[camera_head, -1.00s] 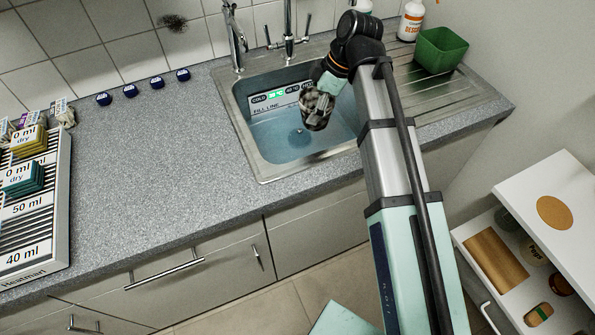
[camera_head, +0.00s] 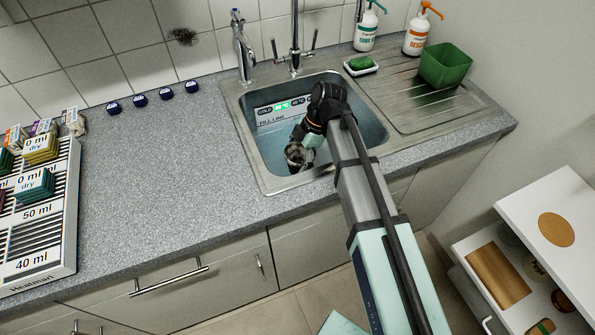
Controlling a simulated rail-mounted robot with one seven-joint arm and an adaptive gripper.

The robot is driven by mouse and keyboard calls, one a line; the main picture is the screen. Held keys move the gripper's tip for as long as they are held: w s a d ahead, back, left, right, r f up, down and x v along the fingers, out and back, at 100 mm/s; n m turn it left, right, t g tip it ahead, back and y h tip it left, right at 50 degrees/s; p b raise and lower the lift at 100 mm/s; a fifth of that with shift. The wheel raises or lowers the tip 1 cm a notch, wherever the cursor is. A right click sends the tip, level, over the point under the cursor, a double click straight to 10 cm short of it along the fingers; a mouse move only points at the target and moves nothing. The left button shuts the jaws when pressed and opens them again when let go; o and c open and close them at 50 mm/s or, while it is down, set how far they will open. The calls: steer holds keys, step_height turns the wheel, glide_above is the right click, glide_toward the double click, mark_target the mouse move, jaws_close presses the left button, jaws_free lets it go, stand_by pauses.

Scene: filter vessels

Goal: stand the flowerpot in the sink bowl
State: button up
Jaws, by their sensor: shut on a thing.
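The sink bowl (camera_head: 262,143) is a steel basin set in the counter, with bluish water and a fill-line label on its back wall. My gripper (camera_head: 301,147) reaches down inside the bowl, left of my wrist. The pot is low in the bowl and looks tilted. I cannot tell whether it touches the bottom.
A steel draining board (camera_head: 420,105) right of the bowl holds a green tub (camera_head: 446,65). A sponge dish (camera_head: 361,66) and pump bottles (camera_head: 417,35) stand behind. Taps (camera_head: 295,50) rise at the bowl's back.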

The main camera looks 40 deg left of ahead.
steer(key=shift+f+p, duration=0.5)
steer(key=shift+f, duration=3.25)
steer(key=shift+f, duration=0.15)
steer(key=o, duration=0.9)
steer(key=b+v, duration=0.2)
steer(key=v, duration=1)
steer(key=shift+s, duration=0.1)
steer(key=shift+r, duration=0.25)
